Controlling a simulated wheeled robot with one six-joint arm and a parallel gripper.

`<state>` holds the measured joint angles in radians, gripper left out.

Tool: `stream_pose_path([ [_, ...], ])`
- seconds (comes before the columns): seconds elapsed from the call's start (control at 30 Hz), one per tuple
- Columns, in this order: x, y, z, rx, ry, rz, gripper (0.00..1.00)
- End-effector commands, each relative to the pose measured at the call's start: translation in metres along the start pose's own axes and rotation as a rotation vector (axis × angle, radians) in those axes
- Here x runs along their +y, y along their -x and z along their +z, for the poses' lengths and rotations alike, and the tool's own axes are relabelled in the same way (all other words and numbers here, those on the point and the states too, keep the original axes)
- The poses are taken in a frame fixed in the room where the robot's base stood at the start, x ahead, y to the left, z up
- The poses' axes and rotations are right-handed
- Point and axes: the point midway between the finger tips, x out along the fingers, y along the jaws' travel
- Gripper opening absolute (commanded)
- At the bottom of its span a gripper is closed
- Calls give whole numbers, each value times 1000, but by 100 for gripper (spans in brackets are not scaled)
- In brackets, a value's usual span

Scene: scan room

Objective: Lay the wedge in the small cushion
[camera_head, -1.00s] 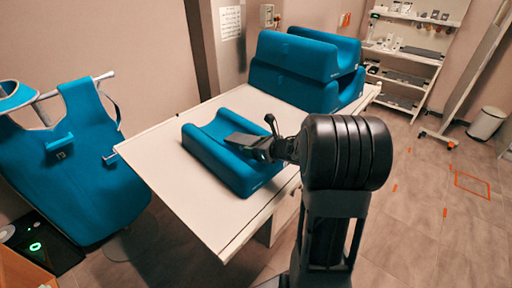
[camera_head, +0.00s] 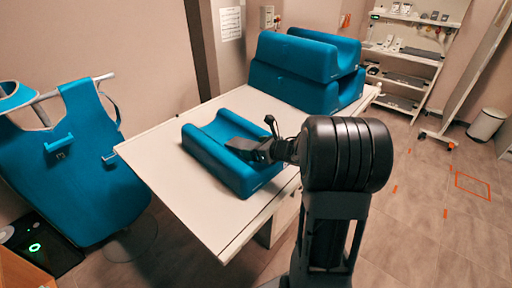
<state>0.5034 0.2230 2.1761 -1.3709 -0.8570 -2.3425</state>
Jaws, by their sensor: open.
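The small blue cushion (camera_head: 213,158) lies on the white table, with a raised side along each edge and a trough between them. A dark grey piece, apparently the wedge (camera_head: 240,146), sits low in the cushion's trough at its right part. My gripper (camera_head: 262,151) reaches in from the right over the cushion's right side, at the wedge's near end. It is open. My dark wrist hides part of the gripper and the cushion's right end. I cannot tell whether the fingers still touch the wedge.
Two large blue cushions (camera_head: 298,56) are stacked at the back of the white table (camera_head: 180,190). The table's front left is clear. A blue apron (camera_head: 80,165) hangs on a rail at the left. Shelves (camera_head: 405,60) and a bin (camera_head: 486,124) stand at the back right.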

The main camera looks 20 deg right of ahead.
Motion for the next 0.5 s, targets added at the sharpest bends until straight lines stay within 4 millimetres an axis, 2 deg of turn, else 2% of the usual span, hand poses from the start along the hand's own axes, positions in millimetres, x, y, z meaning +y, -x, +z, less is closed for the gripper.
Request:
stream_pose_path([
  [0.07,0,5,13,0,-2,0,80],
  [0.13,-1,17,7,-1,1,-5,80],
  [0.5,-1,91,6,-1,0,-5,80],
])
